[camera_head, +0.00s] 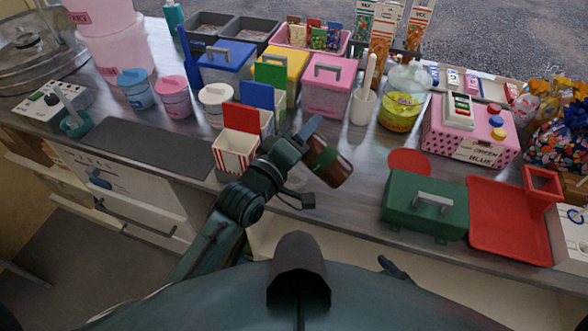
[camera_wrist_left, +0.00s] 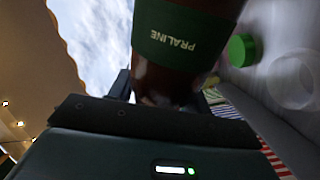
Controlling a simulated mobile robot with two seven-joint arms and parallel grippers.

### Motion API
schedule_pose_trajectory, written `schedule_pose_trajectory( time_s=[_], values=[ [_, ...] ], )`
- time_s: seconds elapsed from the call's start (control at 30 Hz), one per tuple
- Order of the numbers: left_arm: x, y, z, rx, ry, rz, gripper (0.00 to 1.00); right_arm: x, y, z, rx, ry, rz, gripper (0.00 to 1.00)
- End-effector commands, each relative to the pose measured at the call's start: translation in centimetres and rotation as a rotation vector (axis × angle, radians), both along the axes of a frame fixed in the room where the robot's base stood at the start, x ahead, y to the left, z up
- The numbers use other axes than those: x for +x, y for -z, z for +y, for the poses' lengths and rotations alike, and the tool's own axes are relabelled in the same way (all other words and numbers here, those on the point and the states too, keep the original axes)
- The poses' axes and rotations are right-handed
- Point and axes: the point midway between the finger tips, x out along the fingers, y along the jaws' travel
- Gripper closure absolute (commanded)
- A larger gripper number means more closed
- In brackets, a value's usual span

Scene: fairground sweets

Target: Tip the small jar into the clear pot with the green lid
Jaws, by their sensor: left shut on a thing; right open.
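The small jar (camera_head: 338,176) is brown with a green label and is tilted in my left gripper (camera_head: 313,150), above the counter. In the left wrist view the jar (camera_wrist_left: 180,38) shows the word PRALINE upside down, between the fingers of my left gripper (camera_wrist_left: 160,92). I cannot tell whether anything leaves its mouth. In the left wrist view a green lid (camera_wrist_left: 242,50) lies right of the jar, beside a blurred clear round pot (camera_wrist_left: 290,80). The lid looks off the pot. I cannot make out that pot in the head view.
A red-striped box (camera_head: 234,157) stands left of my left gripper. A white mortar (camera_head: 363,107) and a yellow-labelled clear tub (camera_head: 400,111) stand behind the jar. A green toolbox (camera_head: 424,212) and red tray (camera_head: 510,225) lie to the right. A bare dark mat (camera_head: 135,148) lies left.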

Motion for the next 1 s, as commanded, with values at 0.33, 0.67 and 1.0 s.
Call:
schedule_pose_trajectory(
  time_s=[0.33,0.67,1.0],
  values=[
    [0.04,-0.24,0.03,-0.021,0.000,0.007,1.00,0.05,-0.28,-0.01,0.000,0.000,-0.001,0.20],
    [0.12,-0.39,0.14,-0.058,0.000,0.032,1.00,0.11,-0.95,-0.02,0.000,0.001,-0.003,0.20],
    [0.13,-0.28,0.16,-0.065,0.000,0.036,1.00,0.12,-0.92,0.00,0.000,0.001,-0.003,0.20]
  ],
)
